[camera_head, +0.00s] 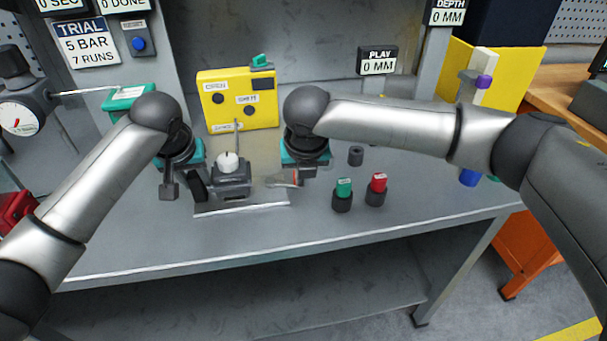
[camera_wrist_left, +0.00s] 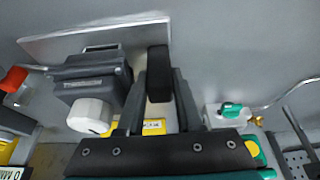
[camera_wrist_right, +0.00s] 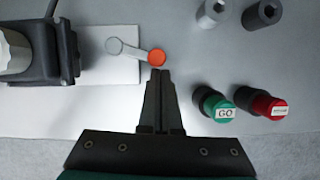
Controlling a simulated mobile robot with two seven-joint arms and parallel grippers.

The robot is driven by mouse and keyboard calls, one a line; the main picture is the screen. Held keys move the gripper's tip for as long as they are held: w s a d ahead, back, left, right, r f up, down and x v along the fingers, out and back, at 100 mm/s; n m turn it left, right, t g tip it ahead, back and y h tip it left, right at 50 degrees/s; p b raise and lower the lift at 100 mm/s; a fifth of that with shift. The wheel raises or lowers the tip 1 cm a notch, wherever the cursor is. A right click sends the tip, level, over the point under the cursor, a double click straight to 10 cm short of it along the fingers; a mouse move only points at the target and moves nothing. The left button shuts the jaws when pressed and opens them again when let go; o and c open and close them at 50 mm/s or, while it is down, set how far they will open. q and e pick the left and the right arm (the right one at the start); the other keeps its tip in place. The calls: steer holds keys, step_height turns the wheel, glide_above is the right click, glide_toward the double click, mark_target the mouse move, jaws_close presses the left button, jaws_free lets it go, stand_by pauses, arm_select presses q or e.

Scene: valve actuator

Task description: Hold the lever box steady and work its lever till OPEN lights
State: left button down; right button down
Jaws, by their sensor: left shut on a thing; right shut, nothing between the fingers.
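The lever box (camera_head: 232,181) is a dark grey block with a white knob on top, standing on a pale plate; it also shows in the left wrist view (camera_wrist_left: 90,82). My left gripper (camera_head: 190,182) is shut on a black upright grip (camera_wrist_left: 158,72) at the left of the box. The flat grey lever (camera_wrist_right: 128,48) with an orange end (camera_wrist_right: 156,56) lies right of the box. My right gripper (camera_wrist_right: 159,74) is shut and empty, its tips close beside the orange end; contact is unclear. The yellow panel (camera_head: 237,116) carries the OPEN label (camera_head: 215,86); its round lamps look dark.
A green GO button (camera_head: 343,188) and a red button (camera_head: 377,184) stand right of my right gripper. A dial gauge (camera_head: 18,118) is at the far left. The bench front (camera_head: 240,235) is clear.

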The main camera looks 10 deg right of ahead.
steer(key=shift+s, duration=0.6)
steer(key=s, duration=0.3)
steer(key=shift+a+r, duration=0.15)
steer(key=shift+r, duration=0.2)
steer(key=v, duration=0.9)
steer(key=m+t+h, duration=0.2)
steer(key=t, duration=0.3)
glide_above(319, 217)
steer(key=w, duration=0.2)
steer(key=f, duration=0.9)
steer(key=shift+s+a+f, duration=0.1)
steer(key=shift+s+f, duration=0.1)
steer(key=shift+f, duration=0.1)
steer(key=shift+s+f+t, duration=0.2)
steer(key=shift+f+t, duration=0.5)
steer(key=shift+s+f+t, duration=0.5)
steer(key=shift+s+t, duration=0.05)
steer(key=shift+t, duration=0.15)
steer(key=s+a+n+t+y, duration=0.25)
steer(key=s+t, duration=0.35)
steer(key=s, duration=0.4)
steer(key=shift+h, duration=0.35)
steer(key=w, duration=1.3)
steer(key=shift+r, duration=0.35)
steer(key=shift+w, duration=0.45)
steer(key=shift+w, duration=0.1)
steer(key=shift+w+d, duration=0.25)
steer(key=shift+w, duration=0.35)
